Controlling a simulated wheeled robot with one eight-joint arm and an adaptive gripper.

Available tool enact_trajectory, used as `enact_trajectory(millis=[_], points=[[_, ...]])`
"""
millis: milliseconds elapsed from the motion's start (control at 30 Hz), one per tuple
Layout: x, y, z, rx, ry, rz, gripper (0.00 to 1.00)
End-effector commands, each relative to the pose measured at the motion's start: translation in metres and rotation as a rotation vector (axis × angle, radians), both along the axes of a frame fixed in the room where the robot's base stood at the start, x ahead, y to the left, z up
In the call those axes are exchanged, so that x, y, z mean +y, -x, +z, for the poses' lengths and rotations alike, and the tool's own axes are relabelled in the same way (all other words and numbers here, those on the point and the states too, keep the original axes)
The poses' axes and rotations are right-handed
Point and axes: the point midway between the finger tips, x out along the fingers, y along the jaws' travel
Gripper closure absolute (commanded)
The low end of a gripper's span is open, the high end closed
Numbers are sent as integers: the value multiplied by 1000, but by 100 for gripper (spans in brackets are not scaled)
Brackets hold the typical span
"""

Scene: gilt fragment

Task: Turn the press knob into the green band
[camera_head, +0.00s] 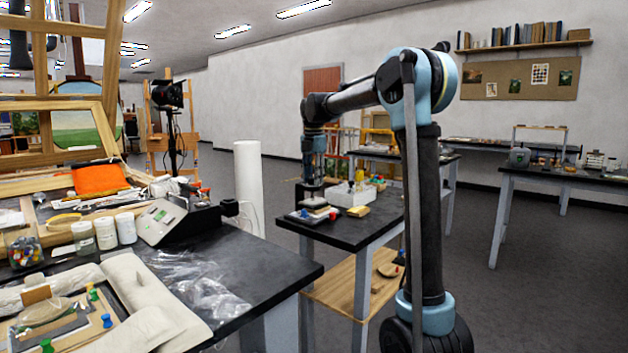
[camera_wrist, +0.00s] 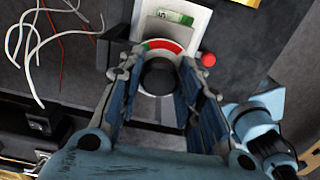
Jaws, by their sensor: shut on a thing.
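The press knob (camera_wrist: 158,75) is a round black knob in the wrist view. It sits on a light dial plate with a curved band above it. The green band (camera_wrist: 147,46) is a short piece at the band's left end, and the red part (camera_wrist: 168,45) covers the rest of the visible arc. My gripper (camera_wrist: 158,82) has its fingers on either side of the knob and is shut on it. No pointer mark on the knob can be made out. In the head view my gripper (camera_head: 313,192) points down at the small table, and the knob is hidden there.
A card with a green print (camera_wrist: 175,17) lies above the dial. A red ball-shaped part (camera_wrist: 208,59) is right of it. White wires (camera_wrist: 35,45) lie at left. In the head view, a white tray (camera_head: 350,195) and yellow block (camera_head: 358,211) stand close right of my gripper.

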Motion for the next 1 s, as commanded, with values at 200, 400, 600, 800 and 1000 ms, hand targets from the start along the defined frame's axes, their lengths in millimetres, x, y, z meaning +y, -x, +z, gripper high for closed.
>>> enact_trajectory(millis=[200, 400, 600, 800, 1000], points=[[-1, 0, 0, 1, 1, -180, 91], [-1, 1, 0, 0, 1, -371, 91], [-1, 1, 0, 0, 1, -561, 91], [-1, 2, 0, 0, 1, -751, 91], [-1, 2, 0, 0, 1, -941, 91]])
